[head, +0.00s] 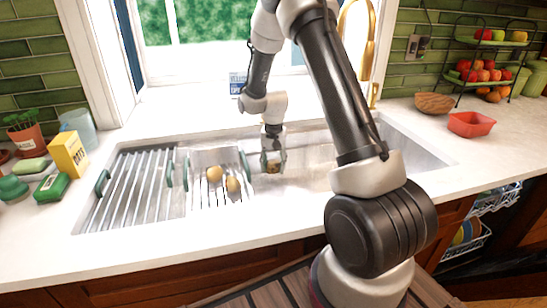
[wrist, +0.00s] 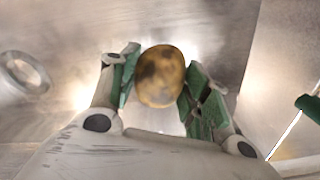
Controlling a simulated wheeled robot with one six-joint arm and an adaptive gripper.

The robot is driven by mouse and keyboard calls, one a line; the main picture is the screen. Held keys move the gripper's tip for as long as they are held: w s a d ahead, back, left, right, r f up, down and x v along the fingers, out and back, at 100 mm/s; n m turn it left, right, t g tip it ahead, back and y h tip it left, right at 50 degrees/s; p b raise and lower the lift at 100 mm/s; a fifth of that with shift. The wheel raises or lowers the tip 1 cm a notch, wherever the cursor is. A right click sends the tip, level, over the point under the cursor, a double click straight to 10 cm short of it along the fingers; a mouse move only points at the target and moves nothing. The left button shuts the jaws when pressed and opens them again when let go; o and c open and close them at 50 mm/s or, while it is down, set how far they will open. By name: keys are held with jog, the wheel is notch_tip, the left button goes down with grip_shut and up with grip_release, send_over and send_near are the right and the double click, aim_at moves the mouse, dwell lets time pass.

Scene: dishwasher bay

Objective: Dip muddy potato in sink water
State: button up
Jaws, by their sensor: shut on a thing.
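The muddy potato (wrist: 160,76) is yellow-brown with dark patches, held between the green pads of my gripper (wrist: 158,88) in the wrist view. In the head view my gripper (head: 273,160) points down inside the sink basin (head: 310,165), with the potato (head: 272,168) small and dark between its fingers. The steel basin floor shows beneath it. I cannot tell the water level or whether the potato touches water. My arm hides part of the basin's right side.
Two potatoes (head: 214,174) lie on a rack over the sink, left of my gripper. A roll-up drying rack (head: 128,190) is farther left. A yellow box (head: 68,154) stands on the left counter. A red bowl (head: 471,124) and tiered fruit stand (head: 484,72) are at right.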

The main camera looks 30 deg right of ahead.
jog(key=shift+f, duration=4.95)
notch_tip(320, 180, up, 24)
jog(key=r, duration=0.1)
send_over(274, 162)
jog(key=shift+f, duration=0.25)
dwell(0.3)
dwell(1.3)
